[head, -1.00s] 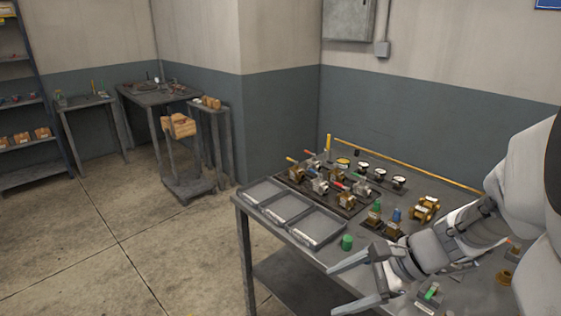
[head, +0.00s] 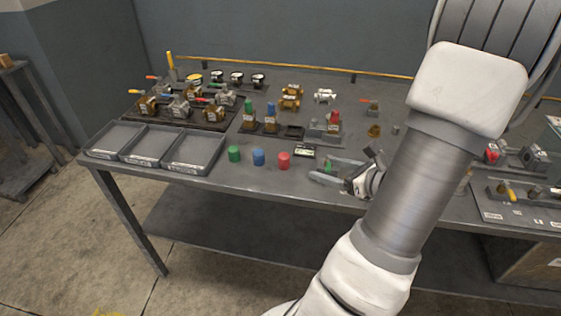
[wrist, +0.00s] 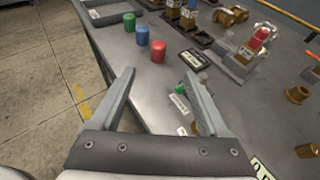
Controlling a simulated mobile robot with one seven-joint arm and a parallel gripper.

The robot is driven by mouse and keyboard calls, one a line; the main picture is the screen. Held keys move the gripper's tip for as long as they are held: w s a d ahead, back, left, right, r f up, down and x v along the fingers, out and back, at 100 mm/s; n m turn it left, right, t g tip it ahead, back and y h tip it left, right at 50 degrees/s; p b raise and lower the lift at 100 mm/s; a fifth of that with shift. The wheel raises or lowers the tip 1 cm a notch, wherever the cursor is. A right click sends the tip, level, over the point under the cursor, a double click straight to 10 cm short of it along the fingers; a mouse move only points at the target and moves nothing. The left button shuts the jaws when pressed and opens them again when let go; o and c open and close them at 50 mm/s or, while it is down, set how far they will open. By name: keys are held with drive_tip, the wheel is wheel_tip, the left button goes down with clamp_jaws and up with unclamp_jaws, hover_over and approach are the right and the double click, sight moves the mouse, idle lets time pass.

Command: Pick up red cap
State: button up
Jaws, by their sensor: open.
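The red cap (head: 284,160) is a small upright cylinder standing near the front edge of the grey workbench (head: 215,180). In the wrist view the red cap (wrist: 158,51) stands beyond my fingertips, roughly in line with the gap between them. My gripper (head: 326,169) is open and empty, to the right of the cap in the head view. Its two fingers also frame the wrist view (wrist: 158,73). Nothing hides the cap. A blue cap (head: 258,157) and a green cap (head: 234,154) stand in a row to its left.
Three grey trays (head: 145,145) lie at the bench's left. A small labelled display box (head: 304,151) sits just right of the red cap. Fixtures with a green, blue and red-topped valve (head: 334,121) stand behind. A small green-topped part lies near my right finger in the wrist view (wrist: 180,89).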

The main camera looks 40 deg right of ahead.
sight(288, 159)
drive_tip(key=b+x, duration=0.2)
drive_tip(key=x, duration=1.5)
drive_tip(key=shift+a+b, duration=0.1)
drive_tip(key=shift+b, duration=0.3)
drive_tip(key=shift+s, duration=0.1)
clamp_jaws()
